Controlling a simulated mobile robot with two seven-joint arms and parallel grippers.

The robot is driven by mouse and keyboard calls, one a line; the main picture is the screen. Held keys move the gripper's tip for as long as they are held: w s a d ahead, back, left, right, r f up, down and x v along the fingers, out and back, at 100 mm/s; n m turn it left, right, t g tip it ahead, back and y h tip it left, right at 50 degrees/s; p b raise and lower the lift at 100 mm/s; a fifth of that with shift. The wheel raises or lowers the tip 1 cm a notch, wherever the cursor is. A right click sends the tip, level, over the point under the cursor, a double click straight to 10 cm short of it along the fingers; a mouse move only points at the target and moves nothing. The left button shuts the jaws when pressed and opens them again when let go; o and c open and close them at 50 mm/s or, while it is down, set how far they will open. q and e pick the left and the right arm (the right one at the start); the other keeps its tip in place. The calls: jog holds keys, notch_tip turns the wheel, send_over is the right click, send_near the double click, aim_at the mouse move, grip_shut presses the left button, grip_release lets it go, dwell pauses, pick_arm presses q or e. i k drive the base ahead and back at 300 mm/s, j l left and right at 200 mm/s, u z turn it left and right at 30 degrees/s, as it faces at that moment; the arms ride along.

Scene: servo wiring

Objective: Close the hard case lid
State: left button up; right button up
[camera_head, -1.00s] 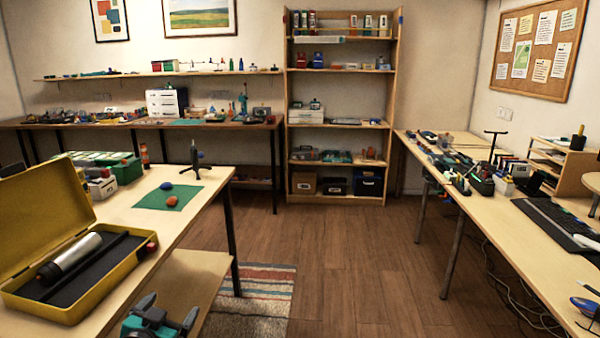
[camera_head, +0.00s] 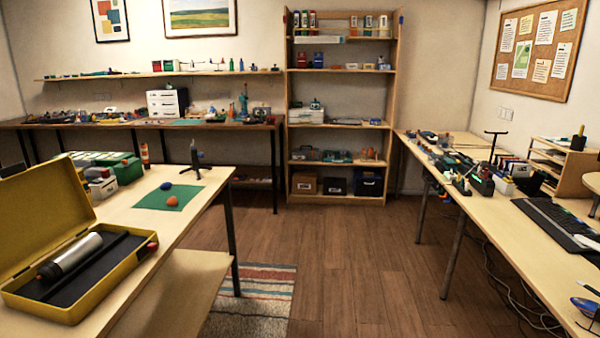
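The yellow hard case (camera_head: 80,310) sits open on the left table. Its lid (camera_head: 42,222) stands up at the back of the case, tilted back, and is cut off by the left edge of the picture. A silver cylinder (camera_head: 72,256) with dark and orange-red end parts lies in the dark lining, beside a long dark bar or slot. A small red thing (camera_head: 151,246) shows at the right end of the case. Neither of my grippers is in view.
A green mat (camera_head: 150,200) with a blue and an orange lump lies behind the case, near a small black stand (camera_head: 196,162). A green box (camera_head: 122,166) stands further left. The wooden floor (camera_head: 345,260) is open between this table and the cluttered right table (camera_head: 540,255).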

aim_at(43, 206)
jog(key=i+u, duration=0.1)
jog(key=u, duration=0.35)
jog(key=i+u, duration=0.1)
jog(key=u, duration=0.75)
jog(key=i+l+u, duration=0.1)
jog(key=u, duration=0.3)
jog(key=i+l+u, duration=0.2)
jog(key=l+u, duration=0.2)
jog(key=l, duration=0.15)
jog(key=i+l+u, duration=0.15)
jog(key=l, duration=0.2)
jog(key=i+l, duration=0.1)
jog(key=l, duration=0.3)
jog(key=i+l+u, duration=0.1)
jog(key=l, duration=0.3)
jog(key=k, duration=0.35)
jog(key=k+z, duration=0.15)
jog(key=z, duration=0.35)
jog(key=k+l+z, duration=0.1)
jog(key=z, duration=1.85)
jog(key=i+j, duration=0.15)
jog(key=i, duration=0.25)
jog(key=i+j+z, duration=0.1)
jog(key=i, duration=0.25)
jog(key=i+j, duration=0.15)
jog(key=i, duration=0.25)
jog(key=z, duration=0.05)
